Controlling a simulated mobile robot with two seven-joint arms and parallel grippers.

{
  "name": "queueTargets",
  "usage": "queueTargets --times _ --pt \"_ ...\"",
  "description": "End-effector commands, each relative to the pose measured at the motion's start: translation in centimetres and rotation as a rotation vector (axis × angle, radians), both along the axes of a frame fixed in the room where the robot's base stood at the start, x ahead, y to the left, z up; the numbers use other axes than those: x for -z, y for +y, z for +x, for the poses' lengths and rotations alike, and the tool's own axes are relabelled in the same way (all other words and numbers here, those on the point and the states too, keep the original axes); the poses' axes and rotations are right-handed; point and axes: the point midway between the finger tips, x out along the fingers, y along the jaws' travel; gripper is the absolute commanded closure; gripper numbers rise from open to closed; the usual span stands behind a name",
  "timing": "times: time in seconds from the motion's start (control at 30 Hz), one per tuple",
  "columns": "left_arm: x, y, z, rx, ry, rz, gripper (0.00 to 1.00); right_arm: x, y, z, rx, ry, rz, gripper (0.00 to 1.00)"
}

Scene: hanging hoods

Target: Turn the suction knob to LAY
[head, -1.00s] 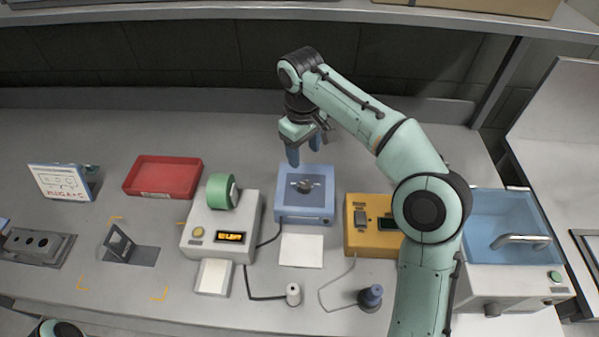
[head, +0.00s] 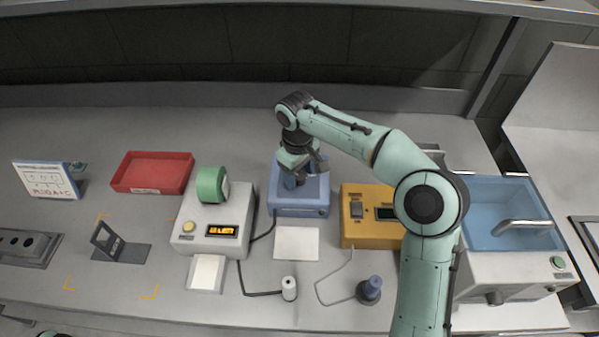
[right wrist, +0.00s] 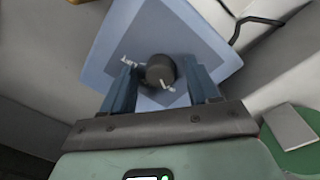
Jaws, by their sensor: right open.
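The blue box (head: 312,205) stands mid-bench, and its top panel carries a dark round knob (right wrist: 160,68). White marks lie by the knob in the right wrist view, too small to read surely, so I cannot tell its setting. My right gripper (head: 293,184) is over the box, pointing down, open. In the right wrist view its two blue fingers lie on either side of the knob, with gaps visible. I cannot tell whether the fingertips are down at knob height. The gripper hides most of the knob in the head view. My left gripper is out of view.
Left of the box is a white device (head: 213,225) with a green roll (head: 211,184) and a lit display. An orange-yellow box (head: 357,228) stands close on the right. A white card (head: 296,243) lies in front. A red tray (head: 152,173) is farther left.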

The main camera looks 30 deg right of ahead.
Motion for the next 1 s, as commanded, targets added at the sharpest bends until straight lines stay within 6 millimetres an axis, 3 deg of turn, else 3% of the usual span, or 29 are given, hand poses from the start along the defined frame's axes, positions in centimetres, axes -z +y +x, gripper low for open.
queueTargets --times 0.07,0.2,0.23,0.67,1.0 --pt "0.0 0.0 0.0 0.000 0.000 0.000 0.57 0.0 0.0 0.0 0.000 0.000 0.000 0.43" --pt "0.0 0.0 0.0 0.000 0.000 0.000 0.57 0.0 0.0 0.0 0.000 0.000 0.000 0.89" --pt "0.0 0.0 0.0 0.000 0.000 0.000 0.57 0.0 0.0 0.0 0.000 0.000 0.000 0.96" --pt "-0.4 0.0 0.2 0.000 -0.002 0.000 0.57 -0.1 0.0 0.0 0.073 0.000 -0.001 0.96" --pt "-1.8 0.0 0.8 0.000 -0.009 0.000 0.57 -0.2 0.1 0.1 0.335 -0.001 -0.003 0.96"
